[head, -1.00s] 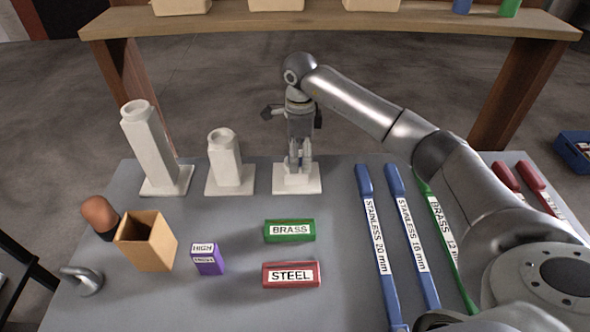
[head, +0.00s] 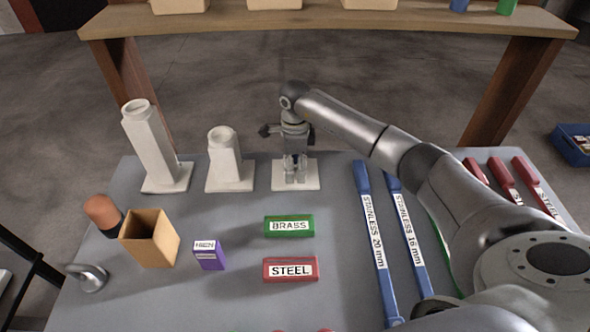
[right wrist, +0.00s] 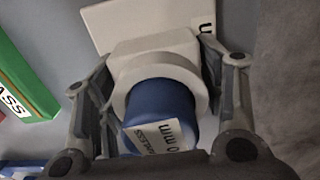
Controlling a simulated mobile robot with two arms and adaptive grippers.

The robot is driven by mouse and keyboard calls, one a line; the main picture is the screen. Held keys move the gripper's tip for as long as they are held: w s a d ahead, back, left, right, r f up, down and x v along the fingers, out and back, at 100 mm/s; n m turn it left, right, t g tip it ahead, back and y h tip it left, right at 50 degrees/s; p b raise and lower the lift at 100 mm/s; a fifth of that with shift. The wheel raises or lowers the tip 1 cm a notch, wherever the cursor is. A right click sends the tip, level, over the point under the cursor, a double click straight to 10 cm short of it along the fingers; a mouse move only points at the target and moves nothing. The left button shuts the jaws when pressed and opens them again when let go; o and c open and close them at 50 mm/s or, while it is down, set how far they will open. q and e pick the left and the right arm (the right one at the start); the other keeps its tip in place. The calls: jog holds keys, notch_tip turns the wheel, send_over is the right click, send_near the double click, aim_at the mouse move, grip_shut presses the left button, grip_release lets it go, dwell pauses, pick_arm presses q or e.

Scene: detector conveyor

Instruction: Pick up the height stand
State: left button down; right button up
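Three white stands with square bases are on the grey table in the head view: a tall one (head: 153,150), a medium one (head: 224,160) and a short one (head: 312,180). My right gripper (head: 295,172) points down over the short stand, its fingers on either side of it. In the right wrist view the short stand's round collar (right wrist: 159,70) lies between the fingers of my right gripper (right wrist: 162,85). A blue labelled cylinder (right wrist: 160,105) shows at the collar. Contact between the fingers and the collar is unclear. My left gripper is out of view.
Green BRASS (head: 289,226) and red STEEL (head: 291,269) blocks lie in front. Blue and red labelled handles lie to the right. A tan open box (head: 150,238), a purple block (head: 209,255) and a metal hook are at the left. A wooden shelf (head: 330,22) stands behind.

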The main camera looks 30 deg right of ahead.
jog(key=c, duration=0.7)
jog(key=shift+o, duration=0.2)
jog(key=shift+w+r, duration=0.1)
jog(key=shift+r, duration=0.05)
